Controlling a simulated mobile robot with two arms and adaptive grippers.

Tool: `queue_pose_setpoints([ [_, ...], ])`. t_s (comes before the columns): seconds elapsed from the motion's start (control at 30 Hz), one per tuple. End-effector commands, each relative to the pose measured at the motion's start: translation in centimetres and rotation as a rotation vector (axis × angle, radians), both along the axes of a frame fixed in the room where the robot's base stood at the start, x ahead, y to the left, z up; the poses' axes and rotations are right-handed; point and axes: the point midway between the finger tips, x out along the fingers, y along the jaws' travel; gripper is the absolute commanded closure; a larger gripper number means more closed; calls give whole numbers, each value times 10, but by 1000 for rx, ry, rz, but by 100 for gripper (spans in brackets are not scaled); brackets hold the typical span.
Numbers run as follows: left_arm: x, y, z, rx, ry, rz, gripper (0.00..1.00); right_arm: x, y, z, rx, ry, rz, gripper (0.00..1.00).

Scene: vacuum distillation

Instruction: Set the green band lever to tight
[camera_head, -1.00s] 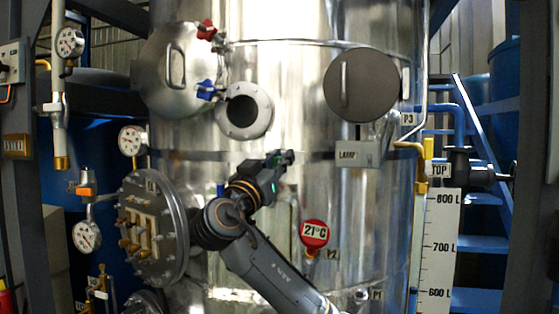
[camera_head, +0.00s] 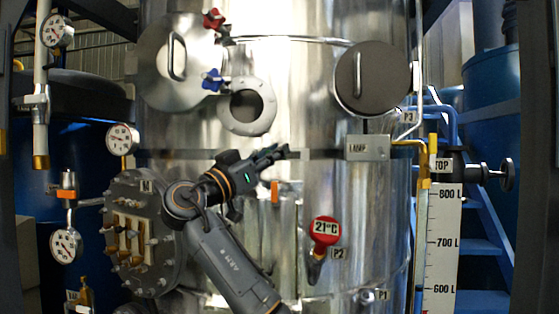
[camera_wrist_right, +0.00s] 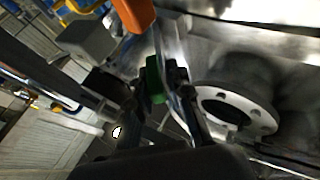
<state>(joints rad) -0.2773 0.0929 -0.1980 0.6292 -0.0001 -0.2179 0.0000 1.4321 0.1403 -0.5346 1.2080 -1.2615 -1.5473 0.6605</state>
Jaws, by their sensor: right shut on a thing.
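The green band lever (camera_wrist_right: 154,82) shows in the wrist view as a green block between the two fingers of my right gripper (camera_wrist_right: 156,76). The fingers are shut on it. In the head view my right gripper (camera_head: 280,152) reaches right across the dark band (camera_head: 318,154) around the steel vessel. The lever cannot be made out there behind the fingers. An orange lever (camera_head: 275,191) hangs just below the gripper and also shows close up in the wrist view (camera_wrist_right: 134,14). My left gripper is not in view.
The flanged port (camera_head: 143,232) with fittings is left of my arm. Round nozzle (camera_head: 247,106) and hatch (camera_head: 373,78) are above.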

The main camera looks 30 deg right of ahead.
Motion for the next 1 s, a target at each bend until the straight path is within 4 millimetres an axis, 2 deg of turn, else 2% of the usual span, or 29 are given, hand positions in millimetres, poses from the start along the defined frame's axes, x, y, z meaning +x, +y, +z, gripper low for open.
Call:
queue_pose_setpoints([
  [0.07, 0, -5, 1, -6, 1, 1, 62, 1, 0, 0, 1, 5, -38, 100],
  [0.2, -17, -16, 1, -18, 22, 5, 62, 1, 0, 0, 2, 5, -88, 100],
  [0.4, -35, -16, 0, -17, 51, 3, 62, 1, -1, 0, 1, 4, -119, 100],
  [0.77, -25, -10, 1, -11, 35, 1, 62, 0, -1, 0, 1, 2, -122, 100],
  [0.8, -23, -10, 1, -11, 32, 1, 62, 0, -1, 0, 1, 2, -122, 74],
  [0.83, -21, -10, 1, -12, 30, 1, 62, 0, -1, 0, 1, 2, -122, 68],
  [0.87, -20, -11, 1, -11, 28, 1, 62, 0, -1, 0, 1, 2, -122, 62],
  [1.0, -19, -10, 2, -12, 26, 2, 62, 0, -1, 0, 1, 2, -121, 62],
])
